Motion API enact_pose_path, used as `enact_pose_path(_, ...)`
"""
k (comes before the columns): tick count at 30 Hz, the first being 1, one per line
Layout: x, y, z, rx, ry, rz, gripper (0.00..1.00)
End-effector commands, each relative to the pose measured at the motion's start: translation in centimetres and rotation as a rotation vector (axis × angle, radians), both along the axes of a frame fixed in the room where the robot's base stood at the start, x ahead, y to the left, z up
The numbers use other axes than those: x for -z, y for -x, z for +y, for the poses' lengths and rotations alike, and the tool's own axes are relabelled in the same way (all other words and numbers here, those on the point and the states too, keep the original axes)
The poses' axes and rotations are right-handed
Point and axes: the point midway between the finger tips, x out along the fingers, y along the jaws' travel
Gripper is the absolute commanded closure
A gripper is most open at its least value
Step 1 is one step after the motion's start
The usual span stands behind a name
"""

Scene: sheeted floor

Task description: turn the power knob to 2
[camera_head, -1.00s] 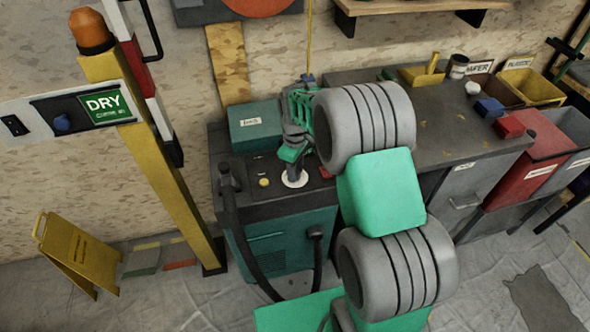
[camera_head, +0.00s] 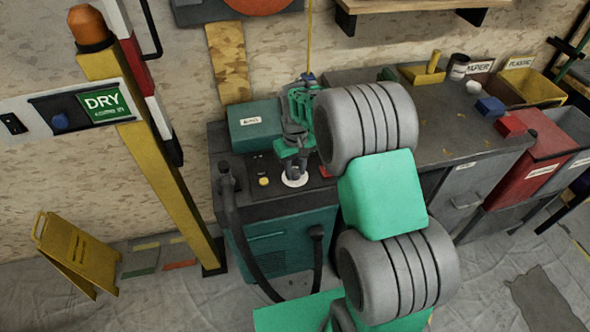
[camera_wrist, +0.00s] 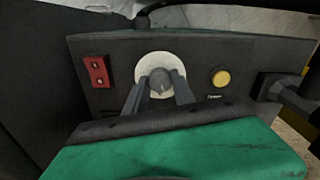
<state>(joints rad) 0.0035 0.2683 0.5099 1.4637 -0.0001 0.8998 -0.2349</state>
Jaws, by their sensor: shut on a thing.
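The power knob (camera_wrist: 160,83) is a grey round knob on a white dial disc, on the dark top panel of a green machine. In the wrist view my gripper (camera_wrist: 162,92) has its two fingers around the knob, one on each side, shut on it. In the head view my gripper (camera_head: 296,172) reaches down to the white disc (camera_head: 294,181) from above. The fingers cover part of the disc, and I cannot read any numbers on it.
A yellow button (camera_wrist: 221,78) and a red switch (camera_wrist: 97,71) flank the knob. A teal box (camera_head: 256,125) stands at the back of the machine. A black hose (camera_head: 240,235) hangs at its left front. A workbench (camera_head: 455,125) stands to the right.

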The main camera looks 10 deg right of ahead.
Motion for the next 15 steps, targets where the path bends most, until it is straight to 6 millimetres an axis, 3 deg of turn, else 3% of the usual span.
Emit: enact_pose_path(15, -0.05, -0.05, 0.06, 0.375, 0.0, -0.001, 1.0)
